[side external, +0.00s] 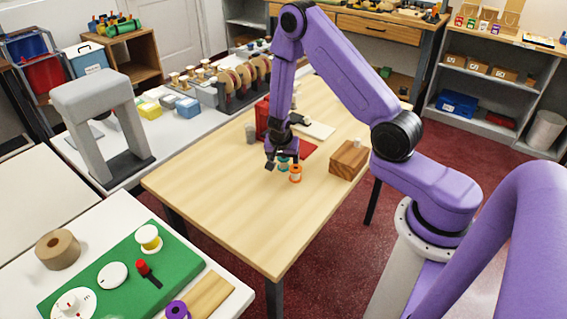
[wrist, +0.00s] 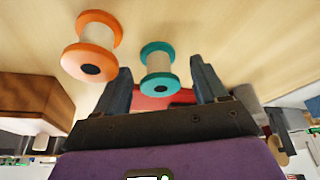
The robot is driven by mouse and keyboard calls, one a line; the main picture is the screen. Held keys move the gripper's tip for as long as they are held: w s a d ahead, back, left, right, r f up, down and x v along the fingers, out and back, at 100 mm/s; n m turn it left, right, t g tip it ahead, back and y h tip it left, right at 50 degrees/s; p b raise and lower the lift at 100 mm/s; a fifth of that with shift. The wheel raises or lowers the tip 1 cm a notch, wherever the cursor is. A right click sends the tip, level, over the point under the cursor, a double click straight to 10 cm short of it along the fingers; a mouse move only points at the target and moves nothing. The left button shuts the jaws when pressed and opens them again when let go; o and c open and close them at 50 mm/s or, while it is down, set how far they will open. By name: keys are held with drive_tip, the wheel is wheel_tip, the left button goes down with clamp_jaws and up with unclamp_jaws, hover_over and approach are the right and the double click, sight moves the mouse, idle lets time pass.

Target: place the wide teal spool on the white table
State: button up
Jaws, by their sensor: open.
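The teal spool (wrist: 158,68) has teal end discs and a pale winding. In the wrist view it shows between the two open fingers of my gripper (wrist: 161,80), with space on both sides. In the side view the teal spool (side external: 283,164) stands on the wooden table, partly hidden by my gripper (side external: 276,161), which is low beside it. I cannot tell how far it sits between the fingertips. White-topped surfaces stand at the left: a table (side external: 103,213) with a green mat and a longer one (side external: 180,127) behind.
An orange spool (side external: 296,173) stands close beside the teal one, left of it in the wrist view (wrist: 92,47). A wooden block (side external: 349,160) is to the right, a red box (side external: 262,119) behind. A grey arch (side external: 101,128) stands on the longer white surface. The wooden table's front is clear.

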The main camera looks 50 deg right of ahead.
drive_tip(key=c, duration=1.2)
drive_tip(key=shift+r, duration=0.15)
wheel_tip(320, 180, up, 9)
drive_tip(key=shift+r, duration=0.1)
drive_tip(key=shift+a+r, duration=0.15)
drive_tip(key=shift+r, duration=0.2)
drive_tip(key=s+a+r+n+t+y, duration=0.2)
drive_tip(key=s+a+r+n+y, duration=0.1)
drive_tip(key=s+a+n, duration=0.5)
drive_tip(key=shift+s+a+n+y, duration=0.25)
drive_tip(key=shift+a+n+y, duration=0.25)
drive_tip(key=shift+a+n, duration=1.6)
drive_tip(key=shift+d, duration=0.3)
